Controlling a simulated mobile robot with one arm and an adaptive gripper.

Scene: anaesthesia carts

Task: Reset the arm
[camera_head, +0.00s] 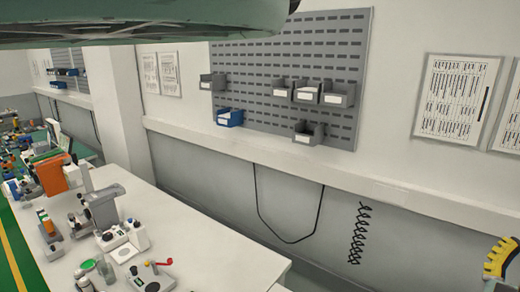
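My gripper does not show in the head view, and I cannot see what it holds, if anything. No arm part can be made out for sure. A large blurred grey-green rounded shape (140,28) fills the top left, very close to the camera; I cannot tell what it is. A yellow piece with black segments (499,260) is cut off at the lower right edge; I cannot tell what it belongs to.
A white bench (210,258) at the lower left bears several small devices and an orange box (50,174). A grey slotted panel (290,75) with small bins, including a blue bin (229,118), hangs on the wall. Cables hang below the ledge (270,157).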

